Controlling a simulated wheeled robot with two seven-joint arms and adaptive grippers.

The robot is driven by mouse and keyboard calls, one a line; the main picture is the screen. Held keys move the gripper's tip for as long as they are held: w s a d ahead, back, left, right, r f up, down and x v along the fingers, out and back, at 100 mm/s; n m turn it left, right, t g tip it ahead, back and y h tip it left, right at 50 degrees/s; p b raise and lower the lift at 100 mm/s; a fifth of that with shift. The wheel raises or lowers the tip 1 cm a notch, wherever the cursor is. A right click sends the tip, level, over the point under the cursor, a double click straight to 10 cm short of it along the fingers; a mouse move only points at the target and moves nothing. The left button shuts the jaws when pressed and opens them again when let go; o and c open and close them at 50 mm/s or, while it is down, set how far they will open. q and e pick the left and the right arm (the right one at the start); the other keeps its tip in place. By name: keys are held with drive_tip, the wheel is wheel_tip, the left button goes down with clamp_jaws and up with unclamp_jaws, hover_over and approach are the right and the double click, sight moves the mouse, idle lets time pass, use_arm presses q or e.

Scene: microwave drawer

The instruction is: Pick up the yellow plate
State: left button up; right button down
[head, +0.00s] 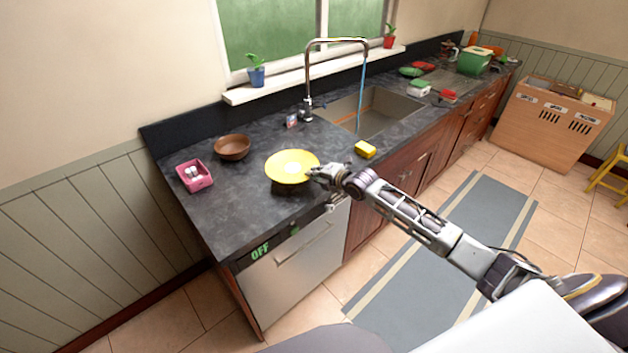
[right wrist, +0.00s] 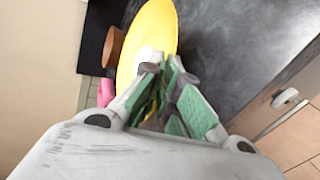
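The yellow plate (head: 292,165) is at the front of the dark counter, right of a brown bowl. It appears raised a little, with a dark shadow under its front edge. My right gripper (head: 322,172) is at the plate's right rim. In the right wrist view the green-padded fingers (right wrist: 164,72) are close together on the near edge of the plate (right wrist: 150,35), and yellow shows between them. The fingers hide that part of the rim. My left gripper is in neither view.
The brown bowl (head: 232,147) and a pink box (head: 195,175) stand left of the plate. A yellow sponge (head: 365,149) lies to the right, before the sink (head: 372,112) with running water. The dishwasher front (head: 298,268) is below.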

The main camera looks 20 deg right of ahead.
wheel_tip(320, 180, up, 6)
drive_tip(key=shift+b, duration=0.35)
drive_tip(key=shift+r, duration=0.1)
drive_tip(key=shift+f, duration=0.25)
idle(0.6)
